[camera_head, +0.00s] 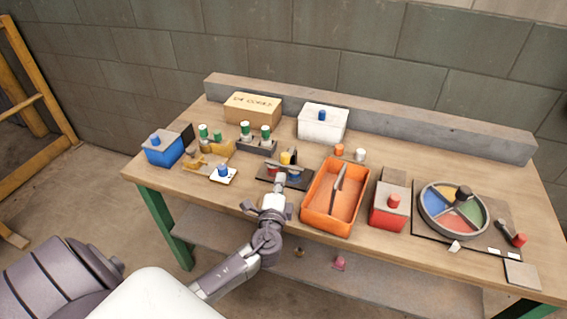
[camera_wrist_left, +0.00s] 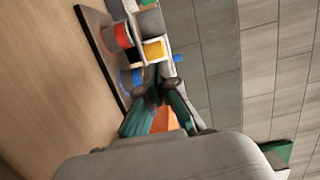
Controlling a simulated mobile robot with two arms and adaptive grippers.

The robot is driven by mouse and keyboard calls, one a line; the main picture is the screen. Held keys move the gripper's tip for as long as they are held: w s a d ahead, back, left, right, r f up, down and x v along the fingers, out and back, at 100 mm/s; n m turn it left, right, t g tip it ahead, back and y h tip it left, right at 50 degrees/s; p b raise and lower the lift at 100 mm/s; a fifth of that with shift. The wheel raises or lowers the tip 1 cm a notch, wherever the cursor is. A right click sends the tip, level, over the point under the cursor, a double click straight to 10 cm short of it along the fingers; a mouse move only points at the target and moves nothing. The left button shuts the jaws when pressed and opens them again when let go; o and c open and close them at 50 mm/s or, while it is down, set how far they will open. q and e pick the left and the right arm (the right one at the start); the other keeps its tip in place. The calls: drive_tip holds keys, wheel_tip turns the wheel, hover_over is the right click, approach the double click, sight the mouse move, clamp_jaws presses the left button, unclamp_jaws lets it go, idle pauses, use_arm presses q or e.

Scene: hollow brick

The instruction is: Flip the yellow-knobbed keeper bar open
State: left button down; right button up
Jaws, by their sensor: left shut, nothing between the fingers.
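The keeper fixture sits on a dark base plate (camera_head: 265,181) near the middle of the bench's front half. Its yellow knob (camera_head: 285,158) stands at the back, with a dark bar in front; the bar's exact position is too small to tell. A red part and a blue part (camera_head: 294,176) are beside it. In the left wrist view the yellow part (camera_wrist_left: 154,50) lies just beyond my fingertips, with a red cylinder (camera_wrist_left: 121,38) and a blue cylinder (camera_wrist_left: 131,79) nearby. My left gripper (camera_head: 279,179) is shut and empty, at the fixture's front edge and partly covering it. Contact cannot be told.
An orange tray (camera_head: 318,222) holding a dark tool stands close on the right. A white card with a blue knob (camera_head: 222,171) lies on the left. A red box (camera_head: 390,211), a color wheel (camera_head: 430,213) and a white box (camera_head: 321,125) stand farther off.

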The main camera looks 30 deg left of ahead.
sight(285, 160)
use_arm(q)
drive_tip(key=x, duration=0.6)
drive_tip(key=shift+w+a+p, duration=0.15)
drive_tip(key=shift+w+p, duration=0.1)
drive_tip(key=shift+p, duration=0.15)
drive_tip(key=shift+w+a+f+b, duration=0.1)
drive_tip(key=shift+w+b, duration=0.25)
drive_tip(key=shift+b, duration=0.1)
drive_tip(key=b+x, duration=0.2)
drive_tip(key=x, duration=0.1)
drive_tip(key=d+b+x, duration=0.1)
drive_tip(key=b+x, duration=0.1)
drive_tip(key=shift+w+f, duration=0.15)
drive_tip(key=shift+w, duration=0.3)
drive_tip(key=shift+a+r, duration=0.1)
drive_tip(key=shift+r, duration=0.35)
